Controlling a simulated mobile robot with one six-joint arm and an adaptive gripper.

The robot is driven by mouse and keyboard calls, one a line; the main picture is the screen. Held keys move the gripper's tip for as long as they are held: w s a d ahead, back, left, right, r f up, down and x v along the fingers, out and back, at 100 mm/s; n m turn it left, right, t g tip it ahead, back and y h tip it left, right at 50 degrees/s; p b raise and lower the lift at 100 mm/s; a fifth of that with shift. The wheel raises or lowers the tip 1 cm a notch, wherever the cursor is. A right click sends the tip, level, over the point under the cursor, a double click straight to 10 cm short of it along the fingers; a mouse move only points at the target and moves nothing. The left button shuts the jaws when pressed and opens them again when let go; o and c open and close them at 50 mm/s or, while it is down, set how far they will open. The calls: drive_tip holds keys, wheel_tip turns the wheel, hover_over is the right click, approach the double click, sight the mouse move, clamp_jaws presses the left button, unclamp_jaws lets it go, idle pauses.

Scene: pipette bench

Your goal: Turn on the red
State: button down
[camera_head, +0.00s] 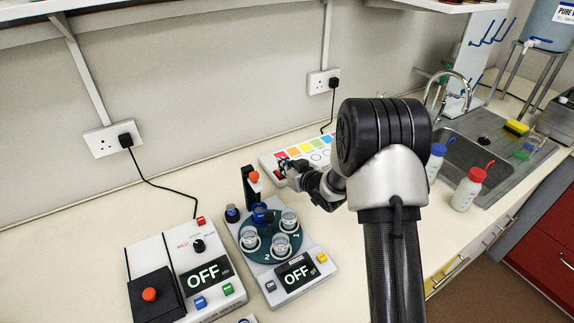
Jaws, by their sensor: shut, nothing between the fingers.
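A white panel (268,161) with a row of coloured squares lies on the bench against the wall, partly hidden by my arm. Its red square (281,155) is at the left end of the row. My gripper (282,173) is shut and empty at the panel's left front part, just below the red square in the picture. I cannot tell whether it touches the panel. The controls under the gripper are hidden. A white device (180,243) at front left has a small red button (201,221), a black knob and a display reading OFF.
A second device (312,280) with a turntable of glass beakers (289,220) and an OFF display stands left of my arm. Bottles with red (470,188) and blue caps stand by the sink (495,150). Cables run to wall sockets (113,138).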

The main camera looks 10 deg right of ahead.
drive_tip(key=shift+f, duration=0.5)
drive_tip(key=shift+s, duration=0.1)
drive_tip(key=shift+s+f+b, duration=0.15)
drive_tip(key=shift+f+b, duration=0.5)
drive_tip(key=shift+s+d+r, duration=0.1)
drive_tip(key=shift+r, duration=0.05)
drive_tip(key=shift+r+p, duration=0.65)
drive_tip(key=shift+r, duration=0.15)
